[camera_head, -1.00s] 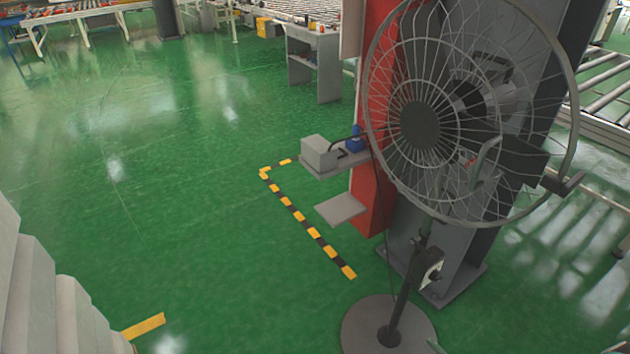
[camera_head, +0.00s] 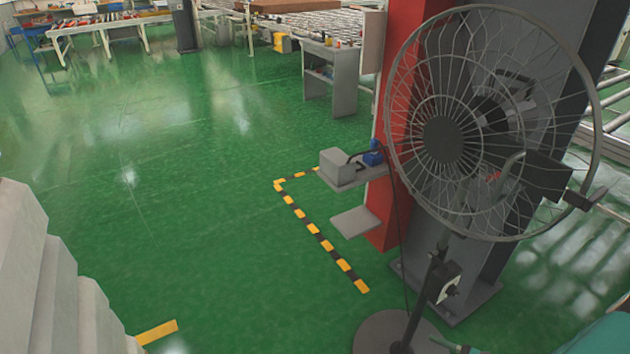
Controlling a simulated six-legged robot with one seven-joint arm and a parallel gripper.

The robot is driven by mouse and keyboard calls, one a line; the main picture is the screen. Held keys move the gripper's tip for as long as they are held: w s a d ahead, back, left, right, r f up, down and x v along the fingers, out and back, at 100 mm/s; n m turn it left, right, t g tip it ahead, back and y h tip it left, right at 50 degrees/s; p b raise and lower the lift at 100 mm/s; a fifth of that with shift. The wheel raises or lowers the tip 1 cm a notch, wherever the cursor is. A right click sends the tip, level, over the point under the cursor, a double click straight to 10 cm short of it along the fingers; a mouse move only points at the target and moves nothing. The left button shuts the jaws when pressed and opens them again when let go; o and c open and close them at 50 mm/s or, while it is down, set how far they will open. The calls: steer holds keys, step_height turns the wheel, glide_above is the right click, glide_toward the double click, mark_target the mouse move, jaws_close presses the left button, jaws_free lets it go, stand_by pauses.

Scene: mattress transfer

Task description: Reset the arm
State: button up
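My gripper is not in view. A teal shape (camera_head: 598,335) at the bottom right corner may be part of my own arm; its fingers do not show. A stack of pale, layered slabs (camera_head: 45,270), which may be mattresses, stands at the lower left edge and is cut off by the frame.
A large pedestal fan (camera_head: 442,140) stands close at the right, its round base (camera_head: 375,332) on the floor. Behind it is a red and grey column (camera_head: 408,120) with small shelves (camera_head: 355,222). Striped floor tape (camera_head: 322,240) runs beside it. Green floor (camera_head: 170,180) is open left of centre.

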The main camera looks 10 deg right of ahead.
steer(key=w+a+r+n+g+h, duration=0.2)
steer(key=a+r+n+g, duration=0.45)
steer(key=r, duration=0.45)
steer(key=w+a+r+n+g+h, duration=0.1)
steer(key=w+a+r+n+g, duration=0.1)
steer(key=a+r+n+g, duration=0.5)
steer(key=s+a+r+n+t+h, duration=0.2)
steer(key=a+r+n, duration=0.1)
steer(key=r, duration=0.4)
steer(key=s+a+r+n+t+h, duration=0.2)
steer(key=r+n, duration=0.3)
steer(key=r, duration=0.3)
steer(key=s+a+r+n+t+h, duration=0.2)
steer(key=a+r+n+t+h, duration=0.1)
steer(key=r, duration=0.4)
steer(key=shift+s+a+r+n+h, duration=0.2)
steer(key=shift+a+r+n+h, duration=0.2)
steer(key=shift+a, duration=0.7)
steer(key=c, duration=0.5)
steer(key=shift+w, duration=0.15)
